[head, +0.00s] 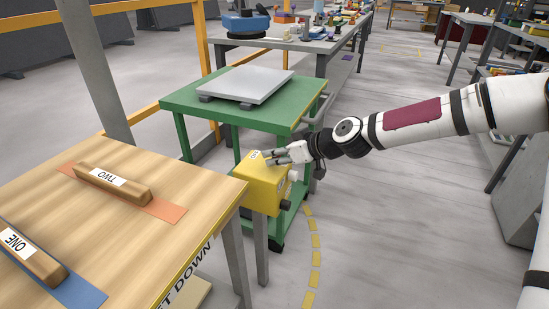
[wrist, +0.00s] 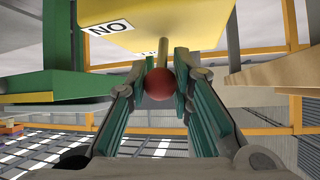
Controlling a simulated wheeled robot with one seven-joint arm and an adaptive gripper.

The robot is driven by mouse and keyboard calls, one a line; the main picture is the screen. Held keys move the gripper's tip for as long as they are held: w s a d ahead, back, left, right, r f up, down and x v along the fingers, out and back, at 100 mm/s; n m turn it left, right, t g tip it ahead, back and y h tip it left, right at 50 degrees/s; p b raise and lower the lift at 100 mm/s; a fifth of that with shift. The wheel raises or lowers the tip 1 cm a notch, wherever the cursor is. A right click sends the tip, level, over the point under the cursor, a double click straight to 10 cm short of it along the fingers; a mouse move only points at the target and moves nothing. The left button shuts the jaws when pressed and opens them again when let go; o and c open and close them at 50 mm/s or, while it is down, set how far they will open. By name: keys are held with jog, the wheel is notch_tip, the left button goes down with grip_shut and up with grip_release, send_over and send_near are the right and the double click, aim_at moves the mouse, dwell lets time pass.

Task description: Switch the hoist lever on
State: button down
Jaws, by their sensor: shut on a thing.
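The yellow hoist box (head: 262,188) stands on a post between the wooden table and the green cart. It also fills the top of the wrist view (wrist: 165,14). A label reading ON upside down (wrist: 108,27) is on it, with a second label partly hidden. The lever (wrist: 163,52) is a thin rod from the box with a red ball knob (wrist: 160,84). My gripper (head: 272,156) is at the box's upper part. In the wrist view its two fingers (wrist: 161,92) are on either side of the knob, shut on it. The head view hides the lever.
A wooden table (head: 212,178) with blocks labelled ONE and TWO is at left. A green cart (head: 185,96) bearing a grey slab (head: 246,84) stands close behind the box. Open floor (head: 400,230) lies to the right.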

jog(key=shift+s+d+f, duration=0.1)
jog(key=shift+f, duration=0.1)
dwell(0.4)
jog(key=c, duration=1.4)
grip_release()
jog(key=shift+r, duration=0.1)
jog(key=v, duration=1.2)
jog(key=shift+f, duration=0.25)
jog(key=shift+d, duration=0.1)
jog(key=shift+f, duration=0.1)
